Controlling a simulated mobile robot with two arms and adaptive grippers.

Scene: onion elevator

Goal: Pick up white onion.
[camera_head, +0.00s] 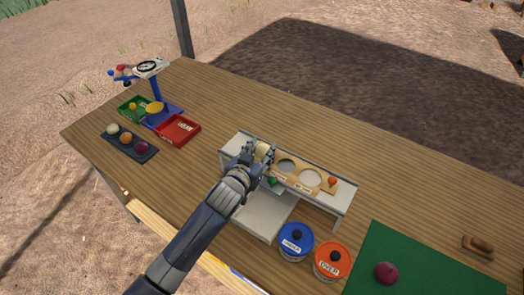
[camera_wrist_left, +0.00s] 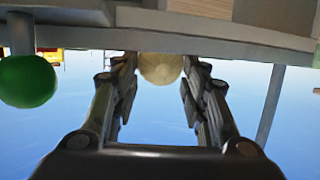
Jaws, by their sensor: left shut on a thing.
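My left gripper (camera_head: 258,152) is at the left end of the grey elevator stand, over its wooden panel with round holes. It is shut on a pale cream-white onion (camera_wrist_left: 160,67), which sits between the fingertips in the left wrist view. In the head view, a small part of this onion (camera_head: 263,147) shows past the fingers. Another whitish onion (camera_head: 113,129) lies in the black tray at the left, beside an orange one and a purple one. My right gripper is not in view.
The grey stand (camera_head: 335,203) has an orange-red knob (camera_head: 332,181) and a green knob (camera_wrist_left: 27,81). A blue-lidded pot (camera_head: 296,241) and an orange-lidded pot (camera_head: 332,261) stand in front. A red tray (camera_head: 178,130) and blue scale (camera_head: 160,112) are left. A purple onion (camera_head: 386,273) lies on the green mat (camera_head: 425,262).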

